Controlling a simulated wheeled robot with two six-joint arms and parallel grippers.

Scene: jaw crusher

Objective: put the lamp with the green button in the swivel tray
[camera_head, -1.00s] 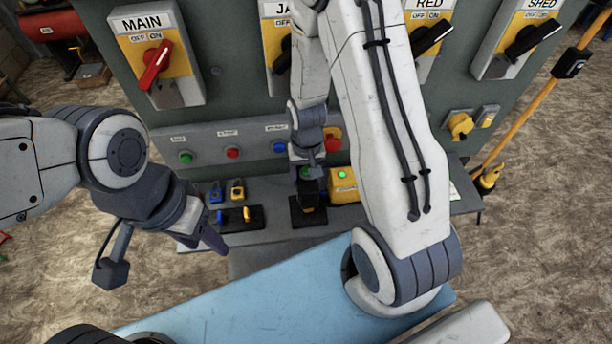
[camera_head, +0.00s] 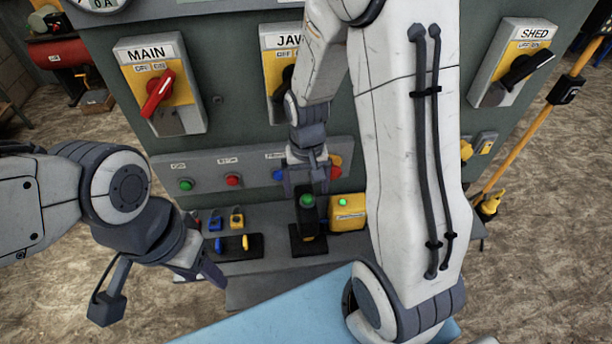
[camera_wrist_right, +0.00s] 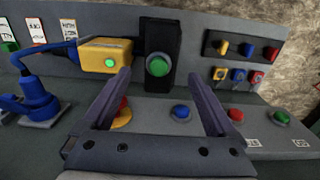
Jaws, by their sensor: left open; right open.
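A black upright piece with a round green top (camera_head: 307,202), which looks like the lamp with the green button, stands on a black plate (camera_head: 322,244) on the ledge. Its green button also shows in the right wrist view (camera_wrist_right: 158,65). My right gripper (camera_head: 307,186) is open just above it. In the right wrist view its fingertips (camera_wrist_right: 163,80) stand either side of the green button, with nothing held. My left gripper (camera_head: 208,268) hangs at the left, away from the lamp; its fingers are hard to make out. I cannot tell for sure which piece is the swivel tray.
A yellow box (camera_head: 347,214) with a green light stands right beside the lamp; a blue jointed arm (camera_wrist_right: 38,95) is near it. A black holder (camera_head: 236,246) with small blue and yellow pieces lies left. The button panel (camera_head: 206,172) rises behind the ledge.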

